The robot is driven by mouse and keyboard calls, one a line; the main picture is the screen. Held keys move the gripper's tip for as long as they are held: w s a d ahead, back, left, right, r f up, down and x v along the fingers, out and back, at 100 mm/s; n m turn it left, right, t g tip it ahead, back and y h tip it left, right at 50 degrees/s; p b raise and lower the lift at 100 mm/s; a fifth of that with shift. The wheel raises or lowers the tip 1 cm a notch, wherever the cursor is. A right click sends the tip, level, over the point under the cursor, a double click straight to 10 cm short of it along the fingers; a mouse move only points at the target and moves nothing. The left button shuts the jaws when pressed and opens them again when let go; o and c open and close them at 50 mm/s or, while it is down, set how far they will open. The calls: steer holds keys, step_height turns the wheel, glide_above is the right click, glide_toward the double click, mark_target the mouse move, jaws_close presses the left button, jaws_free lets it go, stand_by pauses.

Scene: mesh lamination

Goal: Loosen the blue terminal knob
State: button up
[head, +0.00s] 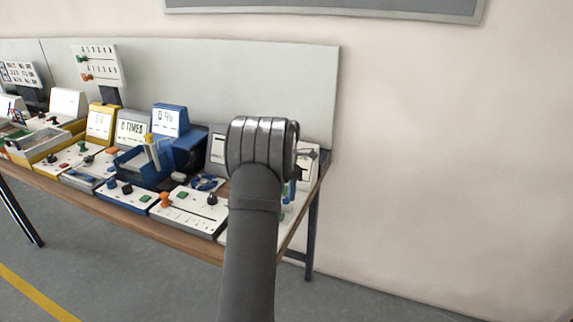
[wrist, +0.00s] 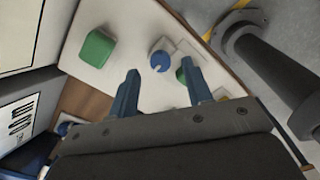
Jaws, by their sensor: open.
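The blue terminal knob (wrist: 160,58) shows in the wrist view on a pale panel (wrist: 133,25). It is round, with a white mark on its top. My gripper (wrist: 162,67) is open and empty, with its two blue-grey fingers pointing towards the panel. In the picture the knob appears between the two fingertips, slightly beyond them. I cannot tell how far above the panel the fingertips are, and no contact shows. In the head view my arm covers much of the bench's right end, and I cannot make out the knob there.
A large green block (wrist: 96,48) sits left of the knob; a smaller green part is partly behind the right finger. The wooden bench (head: 135,218) holds several panels and displays, including a white panel with an orange knob (head: 165,200). The wall lies behind.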

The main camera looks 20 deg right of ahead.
step_height(320, 180, up, 15)
steer(key=shift+f, duration=0.1)
stand_by(0.6)
step_height(320, 180, down, 17)
steer(key=shift+f, duration=0.15)
stand_by(0.4)
steer(key=m, duration=0.3)
steer(key=shift+m, duration=0.4)
steer(key=m, duration=0.4)
steer(key=shift+s+m, duration=0.1)
steer(key=shift+m, duration=0.2)
steer(key=m, duration=0.4)
steer(key=shift+m, duration=0.3)
steer(key=m, duration=0.4)
steer(key=shift+a, duration=0.1)
stand_by(1.5)
